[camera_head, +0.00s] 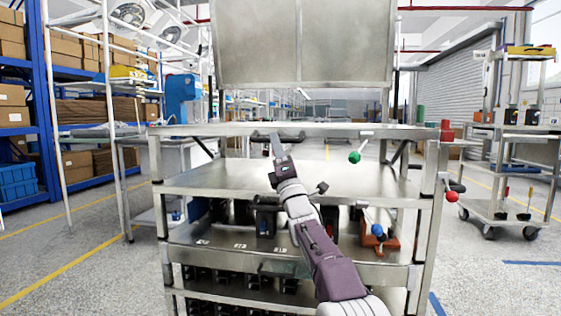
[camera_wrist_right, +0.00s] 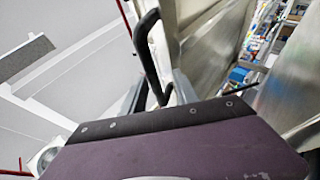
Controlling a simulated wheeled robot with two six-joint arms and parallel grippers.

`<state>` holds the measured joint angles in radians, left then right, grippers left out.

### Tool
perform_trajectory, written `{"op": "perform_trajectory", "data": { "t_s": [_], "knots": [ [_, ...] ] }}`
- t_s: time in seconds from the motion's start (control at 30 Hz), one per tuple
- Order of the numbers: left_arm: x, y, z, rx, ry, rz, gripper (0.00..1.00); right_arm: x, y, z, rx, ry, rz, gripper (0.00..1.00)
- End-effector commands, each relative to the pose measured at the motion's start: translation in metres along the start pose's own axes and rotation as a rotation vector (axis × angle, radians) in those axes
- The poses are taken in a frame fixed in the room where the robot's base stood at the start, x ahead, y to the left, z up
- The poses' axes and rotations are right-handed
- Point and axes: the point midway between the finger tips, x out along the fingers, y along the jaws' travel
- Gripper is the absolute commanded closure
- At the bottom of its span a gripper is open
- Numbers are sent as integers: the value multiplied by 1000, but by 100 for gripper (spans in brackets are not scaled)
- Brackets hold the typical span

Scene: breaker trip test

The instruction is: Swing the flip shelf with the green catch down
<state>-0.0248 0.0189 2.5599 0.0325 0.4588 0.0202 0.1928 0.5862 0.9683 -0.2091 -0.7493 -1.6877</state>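The flip shelf (camera_head: 350,131) is a grey metal board, seen nearly edge-on and level across the top of the bench. A green ball catch (camera_head: 355,157) on a pale rod hangs under its front edge, right of centre. A dark bar handle (camera_head: 296,136) sits at the shelf's front edge. My right gripper (camera_head: 276,140) is at this handle. In the right wrist view the dark handle (camera_wrist_right: 148,50) runs down between the two grey fingers (camera_wrist_right: 160,92), which stand apart. Contact with the handle cannot be made out. My left gripper is not in view.
A metal bench shelf (camera_head: 220,182) lies below. Breaker boxes (camera_head: 265,221) and a blue-ball lever (camera_head: 377,230) stand lower. A red-ball lever (camera_head: 452,196) sticks out at the right post. A metal panel (camera_head: 300,40) rises behind. A cart (camera_head: 525,208) stands at the right.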

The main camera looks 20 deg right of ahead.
Motion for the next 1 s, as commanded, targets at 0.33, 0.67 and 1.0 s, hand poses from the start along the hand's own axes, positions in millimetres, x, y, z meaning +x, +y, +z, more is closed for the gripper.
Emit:
{"op": "perform_trajectory", "data": {
  "t_s": [0.33,0.67,1.0],
  "knots": [
    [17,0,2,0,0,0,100,-51,-3,-1,-1,0,-2,64],
    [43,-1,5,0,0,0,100,-83,-2,0,-2,0,-2,64],
    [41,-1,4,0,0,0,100,-82,-1,0,-1,0,-3,64]
  ]
}}
